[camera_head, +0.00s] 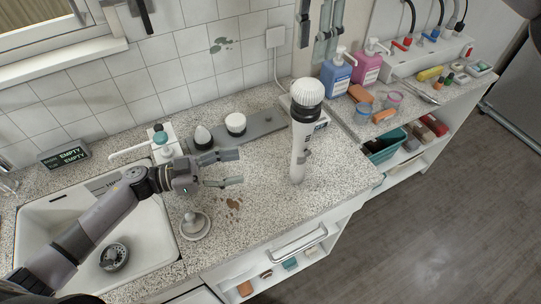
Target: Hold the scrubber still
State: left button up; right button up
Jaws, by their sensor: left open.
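The scrubber (301,145) looks like a tall white handle with a black collar and a white ribbed head on top. It stands upright on the speckled counter (262,222), right of the middle. My left gripper (241,168) comes in from the left over the counter. Its two fingers are apart, point right toward the scrubber and hold nothing. A clear gap lies between the fingertips and the scrubber. My right gripper is not in view.
A grey rail (262,127) with white attachments lies behind the gripper. A white round-based piece (195,225) and a brown stain (233,203) are in front. Bottles (338,75) stand at back right.

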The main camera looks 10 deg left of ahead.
aim_at(300, 155)
pick_arm(q)
jog(key=x, duration=1.7)
jog(key=shift+w+d, duration=0.1)
jog(key=shift+d, duration=0.05)
grip_shut()
dwell(0.9)
pick_arm(e)
jog(key=shift+o, duration=1.3)
jog(key=shift+s+a, duration=0.15)
jog(key=shift+s, duration=0.1)
jog(key=o, duration=0.5)
jog(key=s+n+t, duration=0.1)
jog(key=s+a+n+t+h, duration=0.1)
jog(key=shift+s+a+r+n+t+h, duration=0.2)
jog(key=shift+a+n+t+h, duration=0.1)
jog(key=shift+n+t, duration=0.1)
jog(key=shift+o, duration=0.8)
jog(key=shift+f, duration=0.25)
jog(key=x, duration=1.1)
jog(key=shift+w+d+f, duration=0.1)
jog(key=shift+d+f, duration=0.05)
jog(key=shift+f, duration=0.05)
jog(key=shift+c, duration=0.3)
